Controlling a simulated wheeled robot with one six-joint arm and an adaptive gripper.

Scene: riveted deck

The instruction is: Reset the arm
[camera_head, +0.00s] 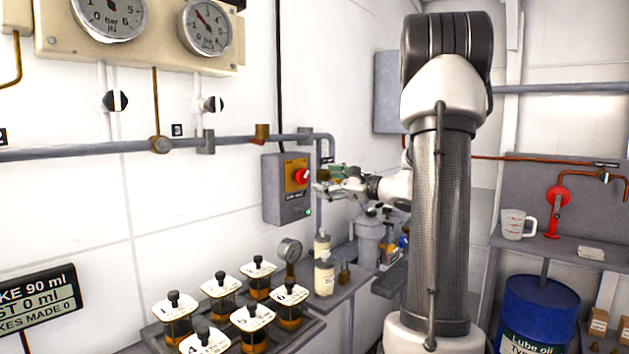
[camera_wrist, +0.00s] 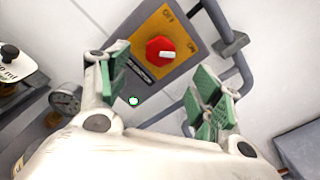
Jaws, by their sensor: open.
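My gripper (camera_head: 328,182) is at the end of my arm, in front of the grey switch box (camera_head: 287,189) on the wall. In the wrist view my gripper (camera_wrist: 160,82) has its two green-padded fingers apart, with nothing between them touching the pads. The box's red rotary knob (camera_wrist: 160,51) shows beyond the fingers, on a yellow plate marked OFF and ON. Its white pointer seems to face toward the ON side. A small green lamp (camera_wrist: 133,101) shows below the plate. In the head view the red knob (camera_head: 301,176) is apart from the gripper.
Several lidded jars (camera_head: 222,290) stand on a tray at lower left, with a small gauge (camera_head: 290,250) and a pale bottle (camera_head: 324,274) nearby. Pipes (camera_head: 235,140) run along the wall. A blue drum (camera_head: 538,312) and a shelf with a mug (camera_head: 516,224) are at right.

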